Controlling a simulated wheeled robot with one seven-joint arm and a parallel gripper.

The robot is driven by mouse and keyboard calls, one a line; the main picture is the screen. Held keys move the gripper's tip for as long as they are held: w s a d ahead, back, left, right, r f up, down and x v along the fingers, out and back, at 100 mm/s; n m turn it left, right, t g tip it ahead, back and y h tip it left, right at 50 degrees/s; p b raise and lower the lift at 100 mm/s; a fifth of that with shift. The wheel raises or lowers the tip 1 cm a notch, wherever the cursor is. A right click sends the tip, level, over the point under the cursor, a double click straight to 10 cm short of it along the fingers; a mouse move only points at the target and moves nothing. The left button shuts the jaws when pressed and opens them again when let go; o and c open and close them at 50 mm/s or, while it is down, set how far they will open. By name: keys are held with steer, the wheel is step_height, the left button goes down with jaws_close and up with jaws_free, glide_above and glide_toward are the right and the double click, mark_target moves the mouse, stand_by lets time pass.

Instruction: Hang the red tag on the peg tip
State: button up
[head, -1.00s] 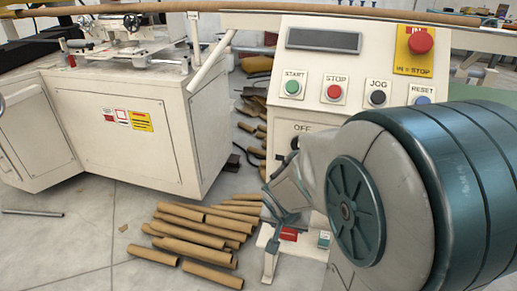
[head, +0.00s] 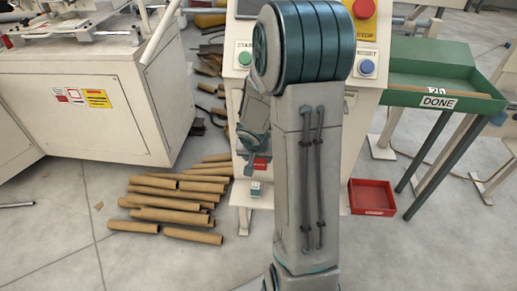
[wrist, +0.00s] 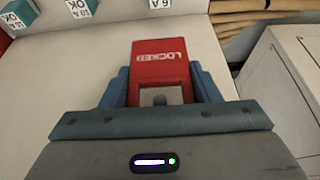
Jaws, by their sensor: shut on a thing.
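The red tag (wrist: 160,65), marked LOCKED, is held between the two blue-grey fingers of my gripper (wrist: 163,85) in the wrist view. A small dark round spot shows at its near edge. In the head view my gripper (head: 249,165) points downward at the left of my arm, low in front of the control cabinet. A small red patch (head: 261,163) shows beside the fingers; I cannot tell there whether it is the tag.
Blocks marked OK (wrist: 18,12) stand on the pale surface ahead. Cardboard tubes (head: 165,215) lie on the floor at left. A red bin (head: 372,184) and a green DONE tray (head: 400,97) are at right. My arm hides much of the cabinet.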

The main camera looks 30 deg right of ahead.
steer(key=shift+w+d+r+p, duration=0.1)
steer(key=shift+w+d+p, duration=0.2)
steer(key=shift+w+d, duration=0.4)
steer(key=shift+a, duration=0.15)
steer(key=shift+f+b, duration=0.35)
steer(key=o, duration=1)
steer(key=shift+r, duration=0.1)
steer(key=shift+r+p, duration=0.15)
steer(key=shift+p, duration=0.3)
